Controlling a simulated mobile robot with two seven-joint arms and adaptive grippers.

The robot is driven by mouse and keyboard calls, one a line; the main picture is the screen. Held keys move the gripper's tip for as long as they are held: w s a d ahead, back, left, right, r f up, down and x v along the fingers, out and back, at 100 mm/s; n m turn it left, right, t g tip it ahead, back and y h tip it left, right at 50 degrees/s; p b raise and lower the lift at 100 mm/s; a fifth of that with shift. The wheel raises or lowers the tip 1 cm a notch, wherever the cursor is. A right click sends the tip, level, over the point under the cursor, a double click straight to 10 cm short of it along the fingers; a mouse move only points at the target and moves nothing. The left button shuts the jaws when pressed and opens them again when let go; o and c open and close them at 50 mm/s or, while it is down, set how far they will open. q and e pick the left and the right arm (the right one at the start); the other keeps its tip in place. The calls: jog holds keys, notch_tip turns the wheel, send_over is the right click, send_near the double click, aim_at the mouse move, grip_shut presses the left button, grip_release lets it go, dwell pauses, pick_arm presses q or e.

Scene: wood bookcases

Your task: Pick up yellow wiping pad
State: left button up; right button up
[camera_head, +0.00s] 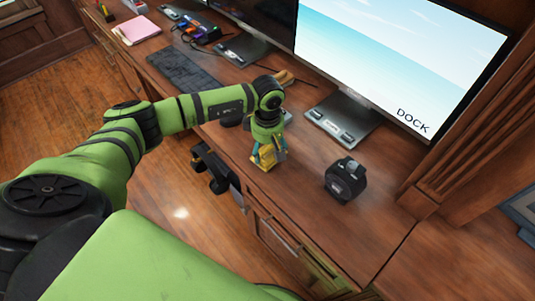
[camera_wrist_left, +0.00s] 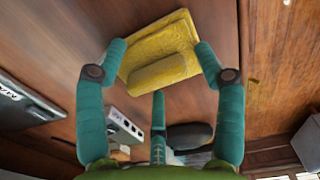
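The yellow wiping pad (camera_head: 264,158), a flat pad with a raised block on top, rests on the wooden desk near its front edge. It also shows in the left wrist view (camera_wrist_left: 162,68). My left gripper (camera_head: 268,147) is over the pad and partly covers it in the head view. In the left wrist view its teal fingers (camera_wrist_left: 162,48) are spread, one on each side of the pad, with the raised block between them. The fingertips are close to the pad's edges; I cannot tell whether they touch. My right gripper is not in view.
A black round device (camera_head: 346,179) stands on the desk right of the pad. Behind are a monitor (camera_head: 400,50) on its stand (camera_head: 341,121) and a keyboard (camera_head: 183,72). A black chair part (camera_head: 213,166) is by the desk's front edge. Bare desk lies between pad and device.

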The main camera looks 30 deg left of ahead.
aim_at(268, 148)
pick_arm(q)
jog(key=shift+s+f, duration=0.1)
jog(key=shift+f, duration=0.05)
jog(key=shift+r+b, duration=0.3)
jog(key=shift+r, duration=0.25)
jog(key=r+b, duration=0.1)
jog(key=r, duration=0.2)
jog(key=shift+w, duration=0.2)
jog(key=s+r, duration=0.2)
jog(key=s, duration=0.2)
jog(key=s+d+r+b, duration=0.1)
jog(key=s+r, duration=0.1)
jog(key=s, duration=0.1)
jog(key=s+d+r+b, duration=0.1)
jog(key=s+r, duration=0.2)
jog(key=s, duration=0.1)
jog(key=shift+s, duration=0.35)
